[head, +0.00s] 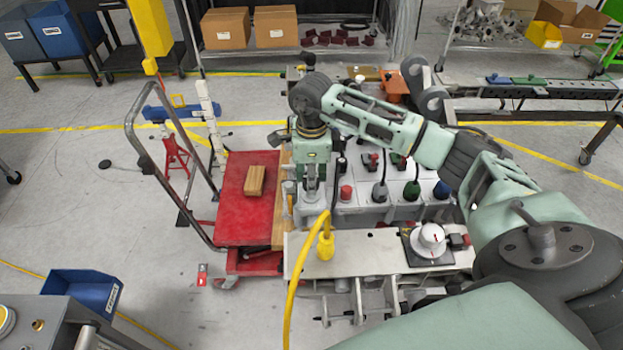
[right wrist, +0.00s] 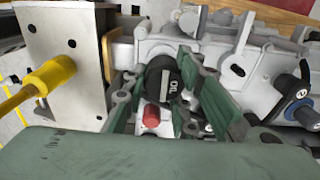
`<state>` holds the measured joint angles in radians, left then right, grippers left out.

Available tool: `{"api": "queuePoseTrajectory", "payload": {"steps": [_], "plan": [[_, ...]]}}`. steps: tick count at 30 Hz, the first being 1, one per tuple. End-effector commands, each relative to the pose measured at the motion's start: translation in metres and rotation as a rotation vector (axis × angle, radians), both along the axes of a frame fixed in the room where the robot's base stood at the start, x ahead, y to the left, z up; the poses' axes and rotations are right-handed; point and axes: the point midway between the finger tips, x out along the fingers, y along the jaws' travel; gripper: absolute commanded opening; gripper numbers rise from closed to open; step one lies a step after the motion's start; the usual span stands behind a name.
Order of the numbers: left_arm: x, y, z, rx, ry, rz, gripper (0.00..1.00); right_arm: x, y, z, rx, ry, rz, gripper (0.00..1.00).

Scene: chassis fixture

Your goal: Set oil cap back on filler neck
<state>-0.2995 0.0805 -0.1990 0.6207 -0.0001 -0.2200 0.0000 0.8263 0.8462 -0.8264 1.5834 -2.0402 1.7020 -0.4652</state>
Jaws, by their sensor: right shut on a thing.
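In the head view my right gripper (head: 313,190) points down over the left end of the grey chassis block, and the cap cannot be made out there. The filler neck cannot be made out; I cannot tell whether the cap touches it. My left gripper is not in view.
A red knob (right wrist: 152,115) lies close below the cap. A yellow plug with its cable (head: 325,245) stands at the front plate. Green and blue capped fittings (head: 411,190) are to the right. A red cart (head: 245,210) with a wooden block (head: 255,181) stands at the left.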

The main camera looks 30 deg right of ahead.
Motion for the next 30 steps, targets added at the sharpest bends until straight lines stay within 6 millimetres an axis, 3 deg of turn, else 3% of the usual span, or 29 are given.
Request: {"api": "queuePoseTrajectory", "payload": {"steps": [30], "plan": [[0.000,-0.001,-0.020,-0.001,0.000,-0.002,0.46,0.000,0.000,-0.023,0.000,0.000,0.000,0.07]]}}
